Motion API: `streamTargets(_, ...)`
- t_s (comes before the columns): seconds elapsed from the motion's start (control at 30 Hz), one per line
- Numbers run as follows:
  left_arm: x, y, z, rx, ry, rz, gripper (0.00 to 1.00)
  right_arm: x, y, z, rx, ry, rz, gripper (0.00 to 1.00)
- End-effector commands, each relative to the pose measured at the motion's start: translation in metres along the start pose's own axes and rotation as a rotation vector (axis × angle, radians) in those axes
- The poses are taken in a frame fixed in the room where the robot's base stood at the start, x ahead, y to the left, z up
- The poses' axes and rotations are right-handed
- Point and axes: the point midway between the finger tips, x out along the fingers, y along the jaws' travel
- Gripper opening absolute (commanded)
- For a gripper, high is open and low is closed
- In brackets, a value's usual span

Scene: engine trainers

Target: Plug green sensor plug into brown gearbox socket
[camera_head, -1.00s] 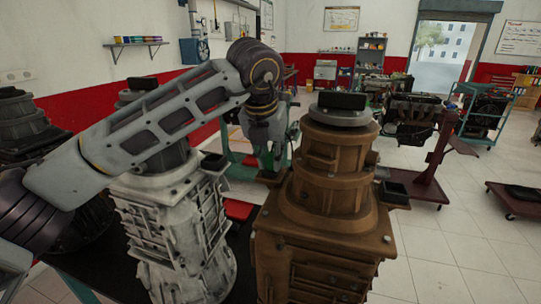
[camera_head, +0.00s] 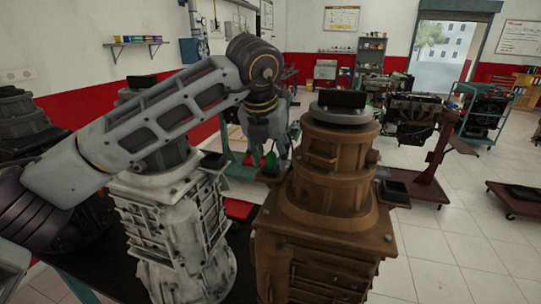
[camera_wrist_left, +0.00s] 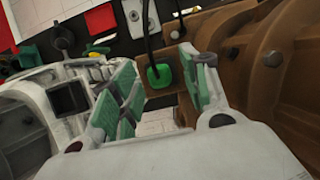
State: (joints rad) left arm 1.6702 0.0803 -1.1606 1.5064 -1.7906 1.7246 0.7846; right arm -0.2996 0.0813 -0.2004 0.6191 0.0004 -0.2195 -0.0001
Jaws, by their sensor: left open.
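The brown gearbox (camera_head: 325,200) stands upright right of centre in the head view. The green sensor plug (camera_head: 271,163) sits upright at the small dark socket (camera_head: 269,177) on the gearbox's left side. In the wrist view the green plug (camera_wrist_left: 159,76) rests against a brown bracket, with a black cable leading away. Whether it is fully seated I cannot tell. My left gripper (camera_head: 268,146) is just above the plug, its fingers apart. In the wrist view the open green-padded fingers (camera_wrist_left: 157,63) stand either side of the plug, apart from it. My right gripper is not in view.
A white-grey gearbox (camera_head: 175,220) stands close on the left, under my left arm. Another dark socket (camera_head: 394,192) juts from the brown gearbox's right side. A red engine stand (camera_head: 432,170) is farther right. A red item (camera_wrist_left: 101,18) lies beyond in the wrist view.

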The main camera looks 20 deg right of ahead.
Motion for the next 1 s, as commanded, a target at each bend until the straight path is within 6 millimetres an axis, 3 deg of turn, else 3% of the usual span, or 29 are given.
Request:
streamTargets(0.7,-0.094,0.0,0.001,-0.001,-0.002,0.001,0.46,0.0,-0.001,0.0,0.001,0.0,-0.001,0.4)
streamTargets(1.0,-0.113,0.0,0.0,0.0,0.0,0.0,0.46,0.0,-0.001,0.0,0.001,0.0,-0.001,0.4)
